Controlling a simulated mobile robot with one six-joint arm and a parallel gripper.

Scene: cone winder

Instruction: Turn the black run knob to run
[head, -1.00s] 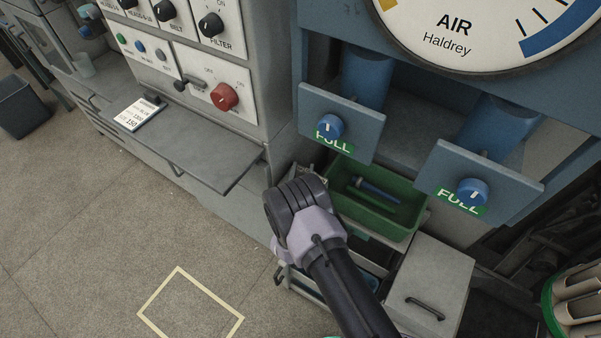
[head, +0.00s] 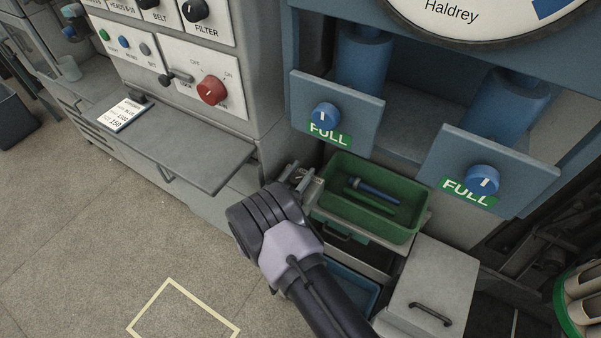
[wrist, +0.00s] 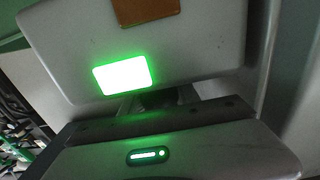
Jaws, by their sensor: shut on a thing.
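No knob with a readable run label shows. Black knobs sit on the white panel at upper left of the head view: a filter knob (head: 195,10) and a belt knob (head: 148,3), partly cut off. A small black lever (head: 178,78) is beside a red knob (head: 211,90). In the wrist view, my gripper (wrist: 160,115) shows close up with a small green light. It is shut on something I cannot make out. A grey part with a bright green window (wrist: 122,76) fills the upper area.
A grey shelf (head: 190,145) with a printed card (head: 122,113) juts out under the panel. A green bin (head: 335,222) holds blue and green rods. Blue knobs (head: 325,116) (head: 483,180) with FULL labels are at right. A grey box (head: 440,280) stands lower right. Floor is open at lower left.

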